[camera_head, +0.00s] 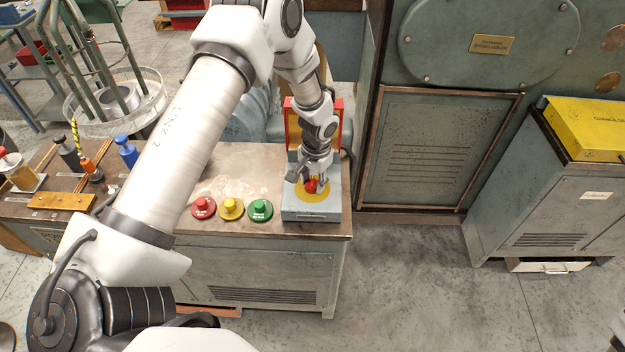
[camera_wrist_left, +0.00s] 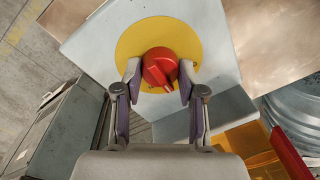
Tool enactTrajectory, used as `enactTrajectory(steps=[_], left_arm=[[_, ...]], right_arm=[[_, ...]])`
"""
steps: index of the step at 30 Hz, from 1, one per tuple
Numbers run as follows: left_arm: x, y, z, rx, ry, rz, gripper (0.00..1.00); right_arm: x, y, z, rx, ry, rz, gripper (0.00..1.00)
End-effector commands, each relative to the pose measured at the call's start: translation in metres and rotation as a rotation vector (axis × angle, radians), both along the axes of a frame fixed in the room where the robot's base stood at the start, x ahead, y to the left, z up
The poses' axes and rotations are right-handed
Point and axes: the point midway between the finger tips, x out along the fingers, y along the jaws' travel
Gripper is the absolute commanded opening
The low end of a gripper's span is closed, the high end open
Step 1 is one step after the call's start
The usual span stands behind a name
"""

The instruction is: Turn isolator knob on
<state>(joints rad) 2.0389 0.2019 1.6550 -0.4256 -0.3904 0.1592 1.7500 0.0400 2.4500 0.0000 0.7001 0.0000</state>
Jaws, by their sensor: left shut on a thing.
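The isolator knob (camera_wrist_left: 160,68) is red and round with a raised grip bar, set on a yellow disc (camera_wrist_left: 188,38) on a grey box. In the left wrist view its bar points down and slightly right. My left gripper (camera_wrist_left: 157,80) is shut on the knob, one finger on each side. In the head view the gripper (camera_head: 312,182) reaches down onto the knob (camera_head: 311,187) from above and partly hides it. The grey isolator box (camera_head: 310,213) stands on the right end of the bench. My right gripper does not show.
Red (camera_head: 203,207), yellow (camera_head: 231,208) and green (camera_head: 260,209) buttons sit on the bench left of the box. A red-framed panel (camera_head: 337,112) rises behind it. A large grey cabinet (camera_head: 440,150) stands to the right. Bare floor (camera_head: 400,290) lies in front.

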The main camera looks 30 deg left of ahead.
Motion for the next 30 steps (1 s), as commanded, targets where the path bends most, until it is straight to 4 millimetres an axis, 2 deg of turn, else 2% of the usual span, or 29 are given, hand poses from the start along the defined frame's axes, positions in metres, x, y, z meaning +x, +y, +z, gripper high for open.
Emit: enactTrajectory(steps=[18,30], left_arm=[[-0.0035,-0.002,-0.0025,0.0,0.004,-0.559,0.05],[-0.0044,-0.0024,-0.0027,0.0,0.005,-0.758,0.05]], right_arm=[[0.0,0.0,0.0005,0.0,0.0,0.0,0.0],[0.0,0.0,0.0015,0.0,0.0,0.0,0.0]])
